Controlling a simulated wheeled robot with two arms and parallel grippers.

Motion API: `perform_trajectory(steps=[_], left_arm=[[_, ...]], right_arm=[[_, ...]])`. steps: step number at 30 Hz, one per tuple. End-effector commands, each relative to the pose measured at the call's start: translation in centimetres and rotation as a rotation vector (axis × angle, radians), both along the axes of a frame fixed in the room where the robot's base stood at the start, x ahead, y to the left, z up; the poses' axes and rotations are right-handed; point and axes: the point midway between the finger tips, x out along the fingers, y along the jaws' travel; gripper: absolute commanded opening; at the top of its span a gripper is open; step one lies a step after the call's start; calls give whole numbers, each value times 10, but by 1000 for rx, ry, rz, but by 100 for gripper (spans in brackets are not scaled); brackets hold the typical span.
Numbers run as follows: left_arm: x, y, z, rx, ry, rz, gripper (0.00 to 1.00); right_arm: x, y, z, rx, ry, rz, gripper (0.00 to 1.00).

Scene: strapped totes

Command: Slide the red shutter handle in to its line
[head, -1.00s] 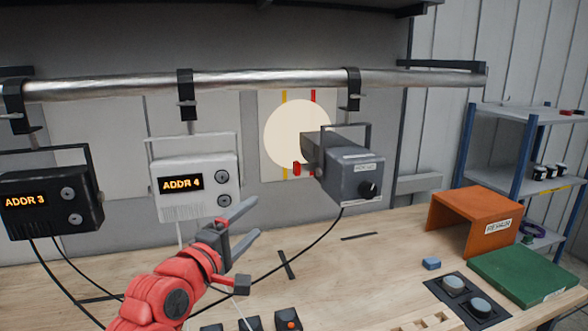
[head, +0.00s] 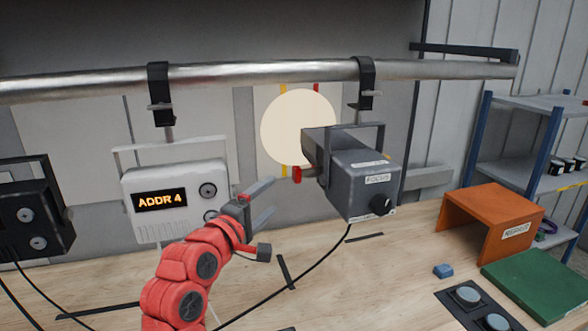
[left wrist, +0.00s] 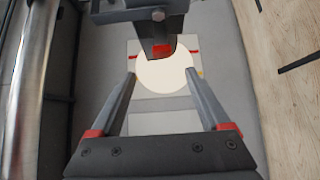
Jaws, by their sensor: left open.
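The red shutter handle (head: 297,174) sticks out from the left side of the grey spotlight (head: 362,182), which hangs from the pipe. In the left wrist view the red handle (left wrist: 162,49) shows under the dark lamp body, ahead of and between my fingers. My left gripper (head: 268,200) is open and empty, a little left of and below the handle, apart from it. The lamp's round beam (head: 292,128) falls on the wall panel, near a yellow line (head: 284,170) and a red line (head: 316,87). My right gripper is not in view.
A white unit reading ADDR 4 (head: 172,200) hangs just left of my gripper, with a black unit (head: 32,215) further left. The metal pipe (head: 240,76) runs above.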

Motion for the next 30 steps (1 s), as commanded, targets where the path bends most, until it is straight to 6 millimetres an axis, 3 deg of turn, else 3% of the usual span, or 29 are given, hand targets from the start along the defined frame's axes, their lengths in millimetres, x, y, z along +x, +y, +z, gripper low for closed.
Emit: perform_trajectory(steps=[15,22,30], left_arm=[[87,-44,1,0,3,0,80],[105,-54,1,-2,1,-2,80],[109,-55,-1,-1,2,0,80]], right_arm=[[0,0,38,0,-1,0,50],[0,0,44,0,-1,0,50],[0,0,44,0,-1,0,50]])
